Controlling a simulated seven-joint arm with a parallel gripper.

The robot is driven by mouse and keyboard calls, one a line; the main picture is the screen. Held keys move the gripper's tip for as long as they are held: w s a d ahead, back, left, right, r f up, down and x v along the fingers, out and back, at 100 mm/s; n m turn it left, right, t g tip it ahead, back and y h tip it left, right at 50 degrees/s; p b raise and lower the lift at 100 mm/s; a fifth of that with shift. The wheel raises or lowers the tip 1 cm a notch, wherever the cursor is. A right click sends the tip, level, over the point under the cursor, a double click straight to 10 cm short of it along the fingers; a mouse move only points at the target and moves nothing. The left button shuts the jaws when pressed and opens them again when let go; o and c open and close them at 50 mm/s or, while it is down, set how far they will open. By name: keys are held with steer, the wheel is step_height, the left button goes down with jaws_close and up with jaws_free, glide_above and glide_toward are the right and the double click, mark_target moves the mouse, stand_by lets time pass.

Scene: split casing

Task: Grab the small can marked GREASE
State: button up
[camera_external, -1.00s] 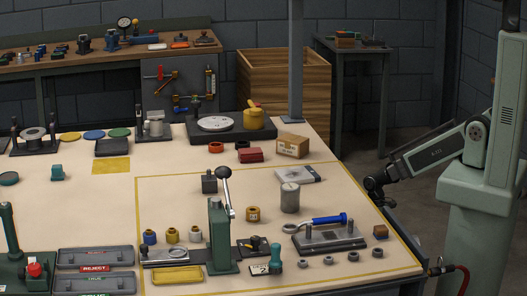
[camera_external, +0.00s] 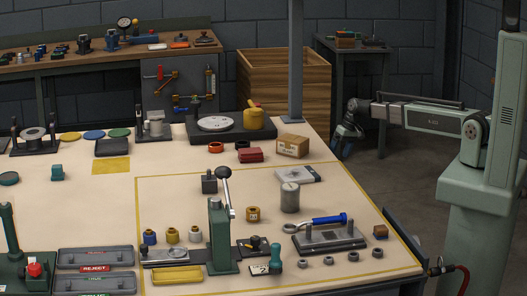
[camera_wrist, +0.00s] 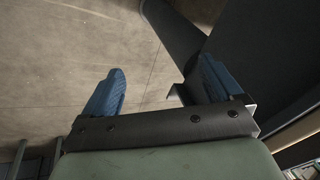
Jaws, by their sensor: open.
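A small amber can with a pale label (camera_external: 253,213) stands upright on the workbench (camera_external: 160,215); I cannot read its lettering in this view. A larger grey cylinder (camera_external: 290,198) stands upright just behind and right of it. My gripper (camera_external: 342,150) hangs off the bench's right side, well apart from both, pointing down. In the wrist view my gripper (camera_wrist: 160,72) shows two blue fingers spread apart, with nothing between them. Only the floor and dark furniture show below it there; neither can is in that view.
A green lever press (camera_external: 222,240) stands left of the amber can. A metal plate with a blue-handled tool (camera_external: 330,238) lies to its right. A cardboard box (camera_external: 292,146) and a grey post (camera_external: 296,60) stand near the bench's back right. A wooden crate (camera_external: 285,85) is behind.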

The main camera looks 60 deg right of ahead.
steer(key=w+d+r+t, duration=0.1)
steer(key=w+r, duration=0.2)
steer(key=r, duration=0.3)
steer(key=w+d+r+n+t, duration=0.1)
steer(key=w+r, duration=0.2)
steer(key=r, duration=0.3)
steer(key=w+d+r+t, duration=0.1)
steer(key=w+r, duration=0.1)
steer(key=r, duration=0.5)
steer(key=a+r+n+g+y, duration=0.25)
steer(key=a+n, duration=0.35)
steer(key=a, duration=1.7)
steer(key=n+g, duration=0.4)
steer(key=n, duration=1.2)
glide_toward(294, 184)
steer(key=f, duration=0.1)
steer(key=x, duration=0.8)
steer(key=shift+a+f, duration=0.1)
steer(key=shift+a, duration=0.1)
steer(key=shift+x, duration=2.75)
steer(key=shift+a, duration=0.1)
steer(key=c, duration=1.2)
